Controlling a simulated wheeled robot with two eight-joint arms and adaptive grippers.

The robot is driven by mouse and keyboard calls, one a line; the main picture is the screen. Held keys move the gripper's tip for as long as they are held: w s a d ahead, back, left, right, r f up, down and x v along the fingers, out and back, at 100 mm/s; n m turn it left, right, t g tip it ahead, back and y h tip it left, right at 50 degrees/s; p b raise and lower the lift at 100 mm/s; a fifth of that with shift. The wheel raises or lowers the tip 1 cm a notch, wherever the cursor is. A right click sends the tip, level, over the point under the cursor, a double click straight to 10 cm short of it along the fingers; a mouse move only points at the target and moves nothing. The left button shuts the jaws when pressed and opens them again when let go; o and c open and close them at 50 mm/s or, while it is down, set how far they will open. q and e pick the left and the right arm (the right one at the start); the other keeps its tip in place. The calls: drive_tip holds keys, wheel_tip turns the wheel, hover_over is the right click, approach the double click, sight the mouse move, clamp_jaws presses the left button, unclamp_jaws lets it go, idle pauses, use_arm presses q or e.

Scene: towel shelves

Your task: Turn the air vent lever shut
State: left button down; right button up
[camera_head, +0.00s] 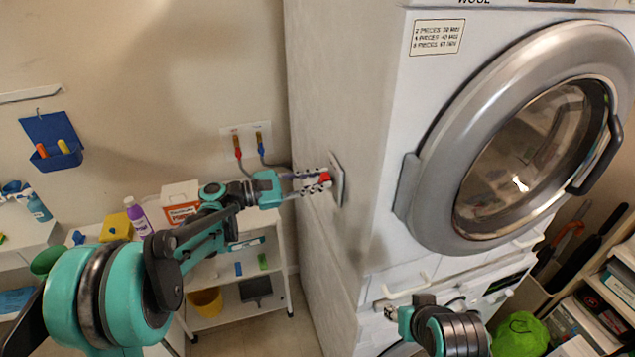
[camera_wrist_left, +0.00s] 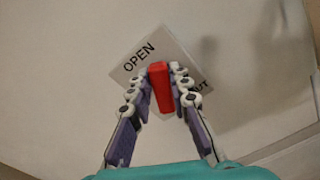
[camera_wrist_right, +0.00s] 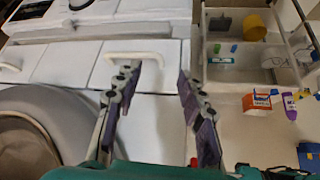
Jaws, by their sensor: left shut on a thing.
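The red air vent lever (camera_head: 325,177) sits on a small plate (camera_head: 339,181) on the side wall of the white washing machine. My left gripper (camera_head: 312,182) is shut on it. In the left wrist view the lever (camera_wrist_left: 160,88) stands between the two fingers, on a white label plate (camera_wrist_left: 128,72). The plate reads OPEN at upper left; at lower right only "UT" shows, the rest hidden by a finger. My right gripper is open and empty in the right wrist view (camera_wrist_right: 155,76), and its arm shows low in the head view.
The washing machine's round door (camera_head: 520,140) is at the right. Red and blue taps (camera_head: 249,146) are on the wall behind my left gripper. A white shelf cart (camera_head: 245,305) stands at the lower middle, with a box (camera_head: 181,203) and a purple bottle (camera_head: 138,215) near my left arm.

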use_arm(q)
drive_tip(key=m, duration=0.2)
drive_tip(key=m+b, duration=0.1)
drive_tip(key=m, duration=0.1)
drive_tip(key=f+m+b, duration=0.1)
drive_tip(key=m, duration=0.1)
drive_tip(key=shift+s+d+m, duration=0.15)
drive_tip(key=shift+s+m, duration=0.15)
drive_tip(key=shift+s, duration=0.1)
drive_tip(key=m+b, duration=0.1)
drive_tip(key=m, duration=0.1)
drive_tip(key=f+m+b, duration=0.1)
drive_tip(key=m, duration=0.2)
drive_tip(key=shift+s, duration=0.15)
drive_tip(key=shift+m, duration=0.4)
drive_tip(key=c, duration=1.4)
unclamp_jaws()
drive_tip(key=v, duration=1.2)
drive_tip(key=shift+d, duration=0.1)
